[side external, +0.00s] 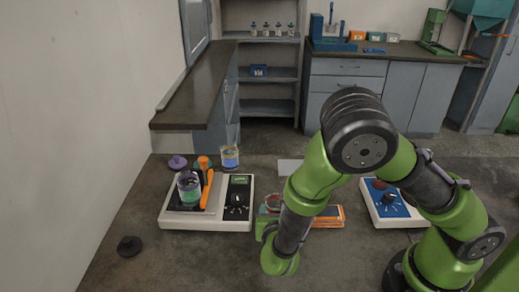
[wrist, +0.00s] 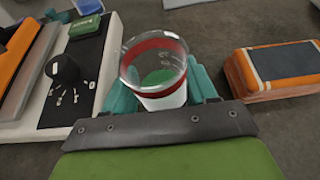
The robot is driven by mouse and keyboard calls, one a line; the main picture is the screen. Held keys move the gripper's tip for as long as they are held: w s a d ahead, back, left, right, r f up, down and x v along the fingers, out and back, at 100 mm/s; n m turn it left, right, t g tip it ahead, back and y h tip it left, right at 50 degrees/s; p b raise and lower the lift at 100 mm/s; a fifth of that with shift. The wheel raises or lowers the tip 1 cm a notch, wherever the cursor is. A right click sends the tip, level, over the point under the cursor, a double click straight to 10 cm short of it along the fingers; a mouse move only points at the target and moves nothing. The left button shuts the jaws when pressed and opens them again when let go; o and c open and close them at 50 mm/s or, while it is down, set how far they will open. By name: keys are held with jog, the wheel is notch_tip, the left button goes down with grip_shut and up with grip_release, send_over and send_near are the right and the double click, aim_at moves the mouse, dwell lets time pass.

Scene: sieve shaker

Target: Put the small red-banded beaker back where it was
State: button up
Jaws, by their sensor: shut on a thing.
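The small red-banded beaker (wrist: 153,64) is clear glass with a red band near its rim; a green patch shows inside it. It is upright between the teal fingers of my gripper (wrist: 160,88), which is shut on it. In the side view the beaker (side external: 273,201) is partly hidden by my wrist, just right of the white shaker (side external: 168,216). I cannot tell whether its base touches the bench. A purple-rimmed beaker (side external: 189,189) with green contents stands on the shaker's platform, beside orange clamp parts (side external: 207,186).
A blue-banded beaker (side external: 229,157) stands behind the shaker. An orange box with a dark top (side external: 329,215) lies right of my gripper. A blue-panelled device (side external: 390,207) is farther right. A purple knob (side external: 177,162) and a black knob (side external: 129,245) lie left. The front bench is clear.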

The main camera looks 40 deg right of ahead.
jog(key=shift+f, duration=0.15)
jog(key=o, duration=1.1)
